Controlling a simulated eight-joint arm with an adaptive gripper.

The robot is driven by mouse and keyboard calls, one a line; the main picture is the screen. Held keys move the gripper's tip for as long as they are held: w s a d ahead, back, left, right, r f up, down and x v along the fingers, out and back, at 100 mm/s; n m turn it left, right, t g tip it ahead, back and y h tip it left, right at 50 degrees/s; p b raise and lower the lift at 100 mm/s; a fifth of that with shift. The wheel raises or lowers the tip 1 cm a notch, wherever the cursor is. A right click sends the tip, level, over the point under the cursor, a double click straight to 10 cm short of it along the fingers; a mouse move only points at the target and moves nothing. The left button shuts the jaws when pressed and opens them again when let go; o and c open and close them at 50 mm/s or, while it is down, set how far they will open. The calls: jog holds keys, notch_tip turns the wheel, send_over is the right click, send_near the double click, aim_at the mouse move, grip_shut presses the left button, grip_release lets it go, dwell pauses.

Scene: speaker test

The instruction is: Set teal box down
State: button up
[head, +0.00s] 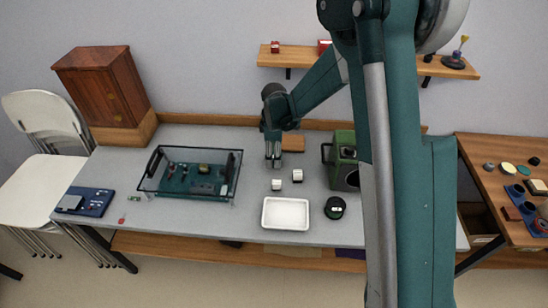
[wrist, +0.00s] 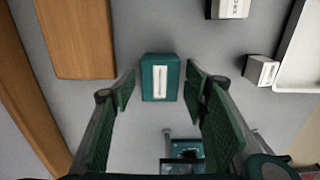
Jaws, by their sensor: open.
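The teal box (wrist: 150,83) has a white label on its top face and shows in the wrist view, apparently resting on the grey table. My gripper (wrist: 160,92) is open, with one finger on each side of the box and a visible gap on both sides. In the head view my gripper (head: 273,162) points down over the back middle of the table. I cannot make out the teal box there; the gripper seems to cover it.
Two small white boxes (head: 276,184) (head: 297,176) stand near the gripper, behind a white tray (head: 286,214). A wooden block (head: 292,143) lies right of the gripper. A green machine (head: 342,152) stands farther right, a clear-sided case (head: 158,186) to the left. A black round object (head: 335,213) is beside the tray.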

notch_tip(320, 180, up, 11)
jog(key=p, duration=0.1)
jog(key=shift+f+p, duration=0.15)
jog(key=shift+p, duration=0.2)
dwell(0.6)
jog(key=s+d+r+m+t, duration=0.3)
jog(key=s+d+r+m, duration=0.6)
jog(key=s+d+r, duration=0.7)
jog(key=s+d+r+m+t, duration=0.2)
jog(key=s+d+m, duration=0.2)
jog(key=s, duration=0.5)
jog(key=s+d+r+m+t, duration=0.2)
jog(key=s+d+m, duration=0.3)
jog(key=s+d, duration=0.3)
jog(key=shift+s+r, duration=0.2)
jog(key=shift+s, duration=0.4)
